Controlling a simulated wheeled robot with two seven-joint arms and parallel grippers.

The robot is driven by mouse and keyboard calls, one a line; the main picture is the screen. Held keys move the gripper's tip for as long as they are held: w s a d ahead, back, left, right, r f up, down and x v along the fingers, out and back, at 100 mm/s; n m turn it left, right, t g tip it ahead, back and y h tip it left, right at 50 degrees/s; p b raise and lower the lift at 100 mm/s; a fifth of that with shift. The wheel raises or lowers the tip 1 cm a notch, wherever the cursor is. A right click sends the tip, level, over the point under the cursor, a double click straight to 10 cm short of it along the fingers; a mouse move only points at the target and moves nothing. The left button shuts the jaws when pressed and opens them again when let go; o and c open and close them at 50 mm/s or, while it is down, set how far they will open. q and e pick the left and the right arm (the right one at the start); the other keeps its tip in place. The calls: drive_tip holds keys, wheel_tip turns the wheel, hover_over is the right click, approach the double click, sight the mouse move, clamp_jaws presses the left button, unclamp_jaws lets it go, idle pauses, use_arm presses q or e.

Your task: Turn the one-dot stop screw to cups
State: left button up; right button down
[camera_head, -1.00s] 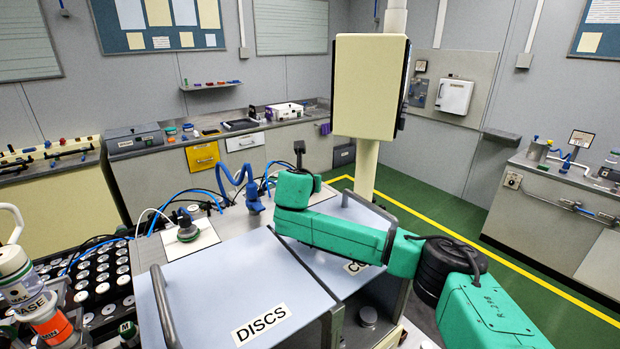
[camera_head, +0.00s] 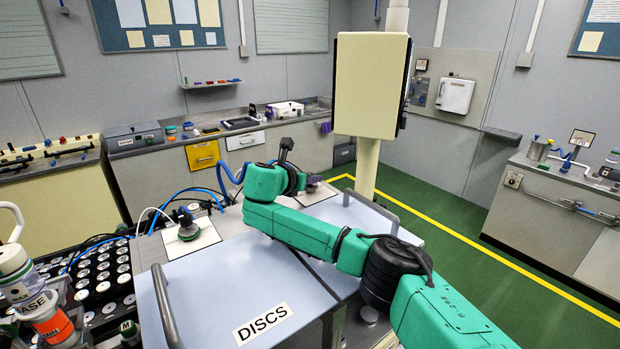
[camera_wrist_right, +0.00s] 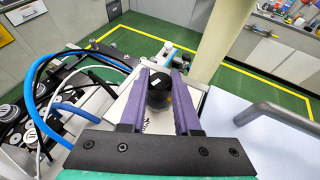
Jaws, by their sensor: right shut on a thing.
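In the right wrist view, my right gripper (camera_wrist_right: 160,82) has its two purple fingers on either side of a dark round knob (camera_wrist_right: 157,97), the stop screw, and is shut on it. A small pale mark shows on the knob; I cannot tell whether it is the one dot. The knob sits over a white plate with dark lettering, mostly hidden by the fingers. My left gripper is not in view.
Another knob (camera_head: 188,229) stands on a white plate at the left. The lid marked DISCS (camera_head: 240,285) fills the front, and a handle (camera_head: 374,208) rises from the lid beside it. Blue hoses (camera_head: 200,194) loop behind. A cream-backed screen (camera_head: 370,87) stands on a post at the back.

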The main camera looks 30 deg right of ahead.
drive_tip(key=shift+m+g+h, duration=0.5)
drive_tip(key=shift+m+g, duration=0.3)
drive_tip(key=shift+g, duration=0.1)
drive_tip(key=shift+m+g, duration=0.3)
drive_tip(key=c, duration=0.6)
unclamp_jaws()
drive_tip(key=shift+d+f, duration=0.1)
drive_tip(key=shift+d, duration=0.05)
